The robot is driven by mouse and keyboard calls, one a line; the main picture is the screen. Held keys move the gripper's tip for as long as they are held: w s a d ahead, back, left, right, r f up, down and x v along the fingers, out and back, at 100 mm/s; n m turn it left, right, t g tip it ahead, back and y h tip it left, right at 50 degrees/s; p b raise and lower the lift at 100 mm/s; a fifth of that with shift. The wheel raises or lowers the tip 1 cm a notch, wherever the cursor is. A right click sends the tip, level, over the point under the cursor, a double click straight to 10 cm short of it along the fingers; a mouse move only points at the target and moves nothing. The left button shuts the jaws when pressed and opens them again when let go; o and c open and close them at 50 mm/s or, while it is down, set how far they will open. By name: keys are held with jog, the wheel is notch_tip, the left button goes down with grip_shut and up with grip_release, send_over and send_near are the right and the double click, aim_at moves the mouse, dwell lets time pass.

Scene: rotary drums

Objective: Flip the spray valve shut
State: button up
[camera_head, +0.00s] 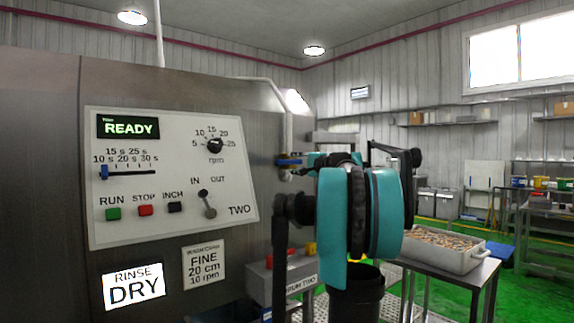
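The spray valve (289,161) has a small blue lever on a white pipe (289,130) that comes down beside the steel panel. The lever looks roughly level, across the upright pipe. My teal and black arm fills the middle of the view, just right of the valve. A teal part of it is very close to the lever's right end; I cannot tell whether they touch. My gripper's fingertips cannot be made out clearly among the dark arm parts, and its opening is not shown.
The control panel (170,175) on the left shows READY, with a slider, dial, buttons and an IN/OUT lever (207,204). Signs read RINSE DRY and FINE. A grey tray (462,258) of small brown pieces stands on a metal table at right. Green floor is open beyond.

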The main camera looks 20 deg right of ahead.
jog(key=v, duration=0.6)
dwell(0.3)
jog(key=s+a+f+n+g, duration=0.25)
jog(key=a+f, duration=0.35)
jog(key=f, duration=0.4)
jog(key=s+a+f+n+g, duration=0.2)
jog(key=s+a+f+g, duration=0.15)
jog(key=a+f, duration=0.45)
jog(key=s+a+f+n+g, duration=0.2)
jog(key=s+a+f+n, duration=0.15)
jog(key=f, duration=0.85)
jog(key=s+a+f+n+g+h, duration=0.2)
jog(key=s+f+n+g+h, duration=0.2)
jog(key=s+f, duration=2.2)
jog(key=shift+s+f+n+g+h, duration=0.25)
jog(key=shift+f+n+g+h, duration=0.15)
jog(key=shift+f+n+h, duration=0.65)
jog(key=shift+r, duration=0.1)
